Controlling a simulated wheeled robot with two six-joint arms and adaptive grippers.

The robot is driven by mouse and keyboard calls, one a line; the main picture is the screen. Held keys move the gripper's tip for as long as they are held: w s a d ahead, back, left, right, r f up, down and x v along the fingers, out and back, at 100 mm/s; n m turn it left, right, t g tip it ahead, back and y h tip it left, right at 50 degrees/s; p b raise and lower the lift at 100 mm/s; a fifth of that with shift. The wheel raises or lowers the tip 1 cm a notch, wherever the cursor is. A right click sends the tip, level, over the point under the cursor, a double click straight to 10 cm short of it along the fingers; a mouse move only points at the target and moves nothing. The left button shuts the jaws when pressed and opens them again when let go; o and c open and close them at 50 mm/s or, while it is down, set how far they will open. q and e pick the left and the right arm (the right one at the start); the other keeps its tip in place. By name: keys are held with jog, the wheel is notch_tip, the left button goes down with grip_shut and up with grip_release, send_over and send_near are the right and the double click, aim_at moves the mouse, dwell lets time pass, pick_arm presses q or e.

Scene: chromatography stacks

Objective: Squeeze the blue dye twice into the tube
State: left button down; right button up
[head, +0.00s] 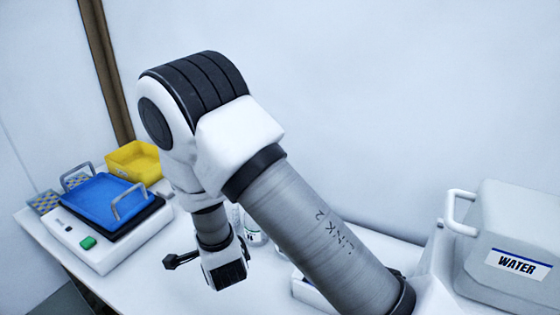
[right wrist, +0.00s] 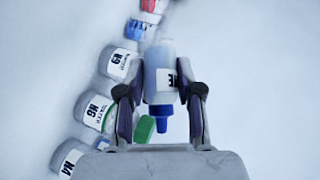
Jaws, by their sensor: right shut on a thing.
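In the right wrist view my right gripper (right wrist: 160,75) is shut on a pale squeeze bottle (right wrist: 158,54) with a blue tip. The blue tip points toward the bottom of that picture, between the fingers. The bottle's label is mostly covered by a finger. In the head view my right arm crosses the middle, and one dark finger (head: 181,261) shows at its lower end. The held bottle cannot be made out there. I cannot identify the tube in either view. My left gripper is out of view.
Several white-labelled bottles (right wrist: 122,64) stand in a curved row left of the held bottle, with blue and red items beyond. On the bench are a device with a blue tray (head: 103,199), a yellow bin (head: 133,160) and a WATER container (head: 517,235). My arm hides the bench middle.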

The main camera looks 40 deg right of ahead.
jog(key=s+d+r+m+g+h+p, duration=0.2)
jog(key=s+d+r+m+g+h, duration=0.15)
jog(key=d+r+g, duration=0.85)
jog(key=s+d+r+n+g+p, duration=0.1)
jog(key=s+r+n+g, duration=0.1)
jog(key=s, duration=0.5)
jog(key=shift+s+g, duration=0.15)
jog(key=shift+g, duration=0.55)
